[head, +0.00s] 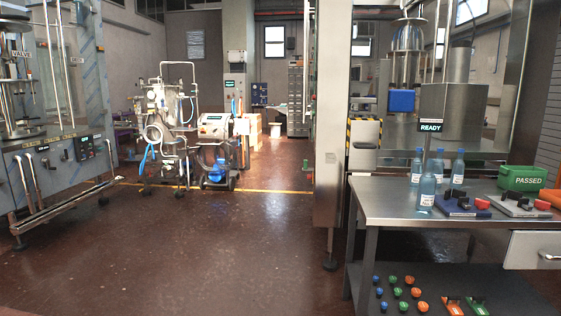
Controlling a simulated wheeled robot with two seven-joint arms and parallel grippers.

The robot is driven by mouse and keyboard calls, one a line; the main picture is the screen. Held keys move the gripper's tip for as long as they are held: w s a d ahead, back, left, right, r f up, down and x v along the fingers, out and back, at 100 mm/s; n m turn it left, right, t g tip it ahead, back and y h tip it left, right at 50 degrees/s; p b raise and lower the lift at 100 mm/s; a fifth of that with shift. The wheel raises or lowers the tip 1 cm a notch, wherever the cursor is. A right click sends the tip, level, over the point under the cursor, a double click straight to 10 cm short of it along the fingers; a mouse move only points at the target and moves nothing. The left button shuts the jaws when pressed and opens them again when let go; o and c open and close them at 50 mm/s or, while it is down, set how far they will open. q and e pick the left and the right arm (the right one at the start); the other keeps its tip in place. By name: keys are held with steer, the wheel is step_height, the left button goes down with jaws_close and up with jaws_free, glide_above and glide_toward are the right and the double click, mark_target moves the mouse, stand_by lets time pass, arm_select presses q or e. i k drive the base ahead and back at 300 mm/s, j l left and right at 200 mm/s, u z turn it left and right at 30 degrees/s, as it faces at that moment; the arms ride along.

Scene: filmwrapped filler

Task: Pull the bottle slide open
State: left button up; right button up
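Neither of my grippers is in view. No part is labelled as the bottle slide. A light-coloured drawer-like front (365,160) with a handle and a yellow-black striped edge is on the machine (333,120) at centre right. I cannot tell from this view which is the slide or how far either is out. Several clear blue bottles (427,191) with white labels stand upright on the steel table (385,208).
A green "PASSED" bin (520,178) and dark fixtures (460,204) share the table. Coloured knobs (398,292) lie on its lower shelf. A panelled machine (55,150) stands left, a wheeled cart (170,130) farther back. The floor between is clear.

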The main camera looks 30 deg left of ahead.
mark_target(363, 134)
steer(key=i+j+u, duration=0.3)
steer(key=i+j, duration=0.15)
steer(key=i, duration=0.35)
steer(key=i+j+u, duration=0.25)
steer(key=i, duration=0.6)
steer(key=i+j+u, duration=0.1)
steer(key=i+u, duration=0.2)
steer(key=i, duration=0.6)
